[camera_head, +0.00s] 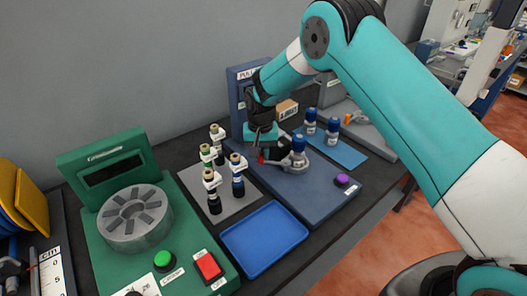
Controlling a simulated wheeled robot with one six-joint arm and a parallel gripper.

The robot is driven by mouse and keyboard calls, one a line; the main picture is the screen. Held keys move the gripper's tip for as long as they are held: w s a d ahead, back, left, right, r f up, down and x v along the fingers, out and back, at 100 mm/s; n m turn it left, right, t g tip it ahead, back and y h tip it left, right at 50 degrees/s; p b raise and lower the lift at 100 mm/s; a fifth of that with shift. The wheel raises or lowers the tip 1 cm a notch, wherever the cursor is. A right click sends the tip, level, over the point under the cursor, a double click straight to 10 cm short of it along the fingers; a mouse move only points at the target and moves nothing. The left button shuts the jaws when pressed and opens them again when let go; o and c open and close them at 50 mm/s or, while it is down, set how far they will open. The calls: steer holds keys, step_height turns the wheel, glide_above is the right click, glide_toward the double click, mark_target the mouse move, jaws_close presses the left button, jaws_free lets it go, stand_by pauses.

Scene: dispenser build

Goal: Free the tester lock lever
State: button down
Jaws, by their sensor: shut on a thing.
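The tester (315,198) is a dark blue base with an upright panel at its back, a purple button (342,180) near its front right and a grey curved holder. A bottle with a blue cap (299,142) stands upright in that holder. My gripper (268,157) is low over the tester, just left of this bottle, and is shut on a small red part, which looks like the lock lever (261,158). My gripper hides most of the lever, so I cannot tell its position.
Several small bottles (214,192) stand on a grey mat left of the tester. An empty blue tray (264,238) lies in front. Two blue-capped bottles (332,130) stand on a blue mat at right.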

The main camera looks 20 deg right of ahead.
steer(key=s+n, duration=0.1)
steer(key=n, duration=0.1)
steer(key=s+n+b, duration=0.1)
steer(key=s+n, duration=0.1)
steer(key=shift+a+n, duration=0.3)
steer(key=shift+a, duration=0.05)
steer(key=shift+s+d+r+n+b, duration=0.1)
steer(key=shift+s+d+n+b, duration=0.15)
steer(key=shift+s+n, duration=0.75)
steer(key=shift+s+d+n+b, duration=0.15)
steer(key=shift+s+n, duration=0.4)
steer(key=shift+n, duration=0.85)
steer(key=c, duration=1.3)
jaws_free()
step_height(320, 180, up, 17)
steer(key=b, duration=0.2)
steer(key=shift+r+b, duration=0.2)
steer(key=shift+b, duration=0.15)
